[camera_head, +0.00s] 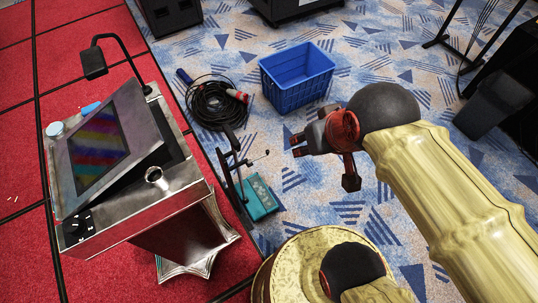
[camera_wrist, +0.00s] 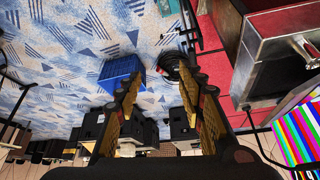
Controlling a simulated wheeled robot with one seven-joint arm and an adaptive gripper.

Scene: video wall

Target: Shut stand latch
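A metal-topped console (camera_head: 205,200) stands at the left in the head view, with a tilted screen (camera_head: 97,142) showing colour bars. A short round metal fitting (camera_head: 155,176) stands on its top. A slim black upright stand (camera_head: 233,172) rises beside a teal base (camera_head: 260,199) on the carpet, right of the console. I cannot make out which part is the latch. My gripper (camera_head: 297,146) is right of and apart from both. In the wrist view my gripper (camera_wrist: 164,84) has its fingers apart with nothing between them. The console (camera_wrist: 268,62) shows there at upper right.
A blue crate (camera_head: 297,82) and a coiled black cable (camera_head: 213,104) lie on the patterned carpet beyond my gripper. A black lamp (camera_head: 93,63) bends over the console. Black cases stand at the back.

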